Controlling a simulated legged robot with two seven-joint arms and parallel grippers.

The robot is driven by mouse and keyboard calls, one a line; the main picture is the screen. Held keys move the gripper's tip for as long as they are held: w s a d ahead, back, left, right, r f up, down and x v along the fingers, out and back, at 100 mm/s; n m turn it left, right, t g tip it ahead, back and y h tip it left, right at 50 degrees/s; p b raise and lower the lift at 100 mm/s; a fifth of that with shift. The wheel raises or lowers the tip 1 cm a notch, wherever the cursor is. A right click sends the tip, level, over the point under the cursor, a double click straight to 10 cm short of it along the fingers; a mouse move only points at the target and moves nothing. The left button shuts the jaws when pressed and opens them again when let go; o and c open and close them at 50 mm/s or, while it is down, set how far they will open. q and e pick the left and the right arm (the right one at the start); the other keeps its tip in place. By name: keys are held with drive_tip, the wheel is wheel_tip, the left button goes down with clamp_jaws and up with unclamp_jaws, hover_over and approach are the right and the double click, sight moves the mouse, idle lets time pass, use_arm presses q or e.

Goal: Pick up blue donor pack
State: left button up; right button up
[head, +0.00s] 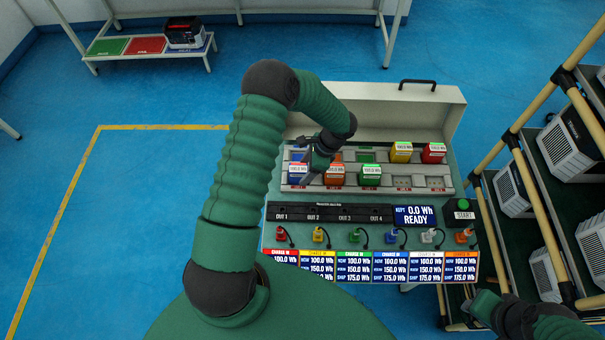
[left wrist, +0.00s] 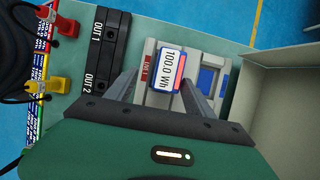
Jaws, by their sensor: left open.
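The blue donor pack (head: 297,171) stands in the leftmost slot of the grey donor rack (head: 405,183), partly hidden by my left gripper (head: 309,170). In the left wrist view the pack (left wrist: 166,60) shows a white "100.0 Wh" label and blue sides. My left gripper (left wrist: 159,80) is open, with one finger on each side of the pack. The right-hand finger looks very close to it; I cannot tell whether they touch. My right gripper (head: 484,304) is low at the right, and its jaw state is unclear.
Orange (head: 335,176), green (head: 369,174), yellow (head: 401,152) and red (head: 433,153) packs stand in the same rack. A black output strip (head: 330,213) and coloured plugs lie in front. A shelf rack (head: 515,145) of grey units stands close on the right.

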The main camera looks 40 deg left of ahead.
use_arm(q)
drive_tip(key=a+f, duration=0.3)
drive_tip(key=shift+s+a+f, duration=0.25)
drive_tip(key=shift+s+a, duration=0.1)
drive_tip(key=shift+a, duration=0.05)
drive_tip(key=shift+c, duration=0.4)
drive_tip(key=shift+d+r, duration=0.1)
drive_tip(key=shift+d, duration=0.15)
drive_tip(key=shift+c, duration=1.3)
drive_tip(key=shift+d+r, duration=0.3)
drive_tip(key=shift+d, duration=0.35)
drive_tip(key=c, duration=0.5)
drive_tip(key=shift+d, duration=0.15)
drive_tip(key=shift+c, duration=2.3)
drive_tip(key=shift+s+a+f, duration=0.15)
drive_tip(key=shift+a, duration=0.5)
clamp_jaws()
drive_tip(key=shift+d, duration=0.35)
use_arm(e)
drive_tip(key=shift+a+r, duration=0.5)
drive_tip(key=shift+a, duration=0.35)
drive_tip(key=shift+s+a, duration=0.1)
